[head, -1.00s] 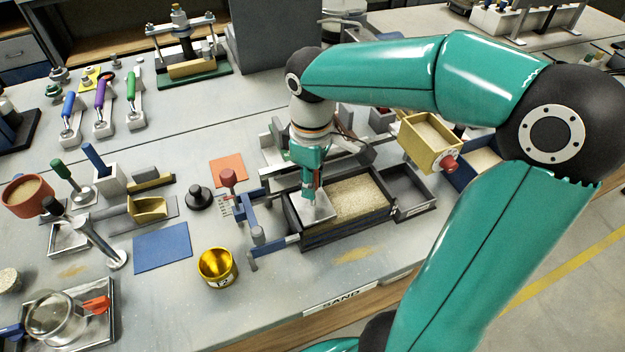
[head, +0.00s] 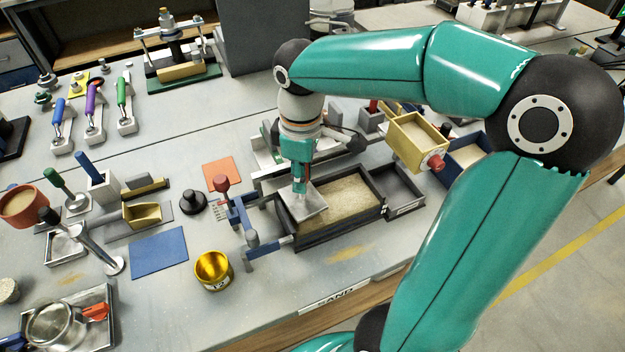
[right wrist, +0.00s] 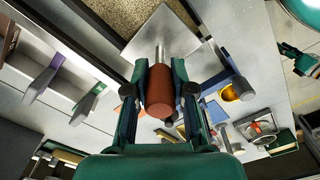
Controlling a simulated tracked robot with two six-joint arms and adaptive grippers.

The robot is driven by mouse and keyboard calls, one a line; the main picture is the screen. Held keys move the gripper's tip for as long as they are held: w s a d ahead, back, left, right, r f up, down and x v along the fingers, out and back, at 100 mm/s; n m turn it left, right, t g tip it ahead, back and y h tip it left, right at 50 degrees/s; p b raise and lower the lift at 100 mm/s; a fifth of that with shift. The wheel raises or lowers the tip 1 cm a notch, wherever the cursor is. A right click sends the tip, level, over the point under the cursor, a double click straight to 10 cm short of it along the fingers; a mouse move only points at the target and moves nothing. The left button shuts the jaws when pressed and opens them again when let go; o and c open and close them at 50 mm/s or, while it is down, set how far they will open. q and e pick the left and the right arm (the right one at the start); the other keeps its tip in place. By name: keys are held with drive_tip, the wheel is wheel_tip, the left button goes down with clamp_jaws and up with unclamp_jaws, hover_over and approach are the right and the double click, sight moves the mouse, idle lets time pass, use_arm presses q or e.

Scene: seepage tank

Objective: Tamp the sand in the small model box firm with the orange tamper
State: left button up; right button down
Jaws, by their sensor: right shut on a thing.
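The small model box (head: 338,228) is a dark, open box near the front middle of the bench, with pale sand (head: 350,199) across its floor. My right gripper (head: 300,183) is above the box's left end, shut on the tamper. The tamper's square metal plate (head: 309,207) is over the sand at that end; whether it touches the sand I cannot tell. In the right wrist view, the tamper's brownish-orange handle (right wrist: 160,92) is between the fingers, with the metal plate (right wrist: 188,50) beyond it. My left gripper is not in view.
A blue clamp-like stand (head: 240,220) adjoins the box's left side. A grey empty tray (head: 396,190) adjoins its right, with a yellow box (head: 416,148) behind. A gold cup (head: 213,271) and blue mat (head: 159,251) lie to the left. The front bench strip is mostly clear.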

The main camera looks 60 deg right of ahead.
drive_tip(key=s+d+f+m, duration=0.1)
drive_tip(key=s+d, duration=0.3)
drive_tip(key=d, duration=0.2)
drive_tip(key=shift+s+d, duration=0.2)
drive_tip(key=shift+d, duration=0.2)
drive_tip(key=shift+f, duration=0.25)
idle(0.5)
drive_tip(key=shift+f+b, duration=1.25)
drive_tip(key=shift+r, duration=0.1)
drive_tip(key=shift+a+f, duration=0.1)
drive_tip(key=shift+f, duration=0.1)
idle(0.4)
